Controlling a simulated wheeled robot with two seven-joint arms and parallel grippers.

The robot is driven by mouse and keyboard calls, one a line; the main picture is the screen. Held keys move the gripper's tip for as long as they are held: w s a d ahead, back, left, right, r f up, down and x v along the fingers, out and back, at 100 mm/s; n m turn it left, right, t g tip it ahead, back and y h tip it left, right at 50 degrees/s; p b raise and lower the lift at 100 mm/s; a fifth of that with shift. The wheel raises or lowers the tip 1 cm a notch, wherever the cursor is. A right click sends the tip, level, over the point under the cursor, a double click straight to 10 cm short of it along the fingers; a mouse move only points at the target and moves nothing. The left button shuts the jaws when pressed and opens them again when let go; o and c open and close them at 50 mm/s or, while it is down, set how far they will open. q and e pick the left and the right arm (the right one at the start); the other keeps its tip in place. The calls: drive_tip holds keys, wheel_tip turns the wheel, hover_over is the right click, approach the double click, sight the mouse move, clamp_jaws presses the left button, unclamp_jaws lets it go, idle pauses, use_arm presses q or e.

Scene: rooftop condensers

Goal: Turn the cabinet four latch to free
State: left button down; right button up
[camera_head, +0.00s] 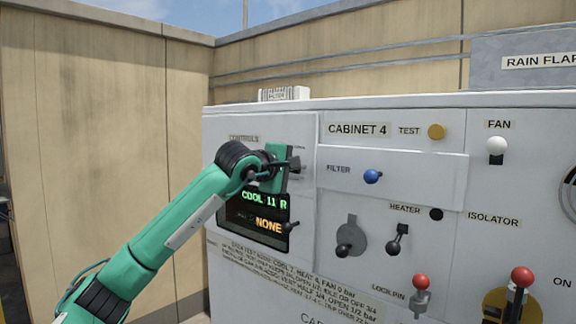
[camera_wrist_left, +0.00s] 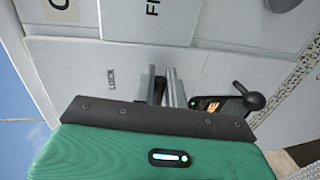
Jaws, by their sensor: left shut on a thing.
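The cabinet four front (camera_head: 385,147) is a pale grey panel with a CABINET 4 label. My left gripper (camera_head: 296,165) is at the right edge of its CONTROLS door, just above the lit display. In the left wrist view its two grey fingers (camera_wrist_left: 166,88) are close together, shut on the small dark latch (camera_wrist_left: 159,89). A LOCK label is printed on the panel to the left of the fingers. The latch is mostly hidden by the fingers and wrist, so its exact angle cannot be told. My right gripper is not in view.
The display (camera_head: 258,214) reads COOL 11 R and NONE. A blue FILTER knob (camera_head: 372,176), black levers (camera_head: 397,240), a red LOCKPIN knob (camera_head: 421,282) and a red ISOLATOR handle (camera_head: 521,278) stick out to the right. A tan wall (camera_head: 100,120) stands at left.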

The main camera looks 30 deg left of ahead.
use_arm(q)
drive_tip(key=c, duration=1.6)
unclamp_jaws()
drive_tip(key=shift+d+f, duration=0.1)
drive_tip(key=shift+f, duration=0.1)
drive_tip(key=shift+o, duration=0.3)
drive_tip(key=shift+w+r, duration=0.1)
drive_tip(key=shift+s, duration=0.4)
drive_tip(key=b+v, duration=0.5)
drive_tip(key=v, duration=0.8)
drive_tip(key=shift+s+r, duration=0.1)
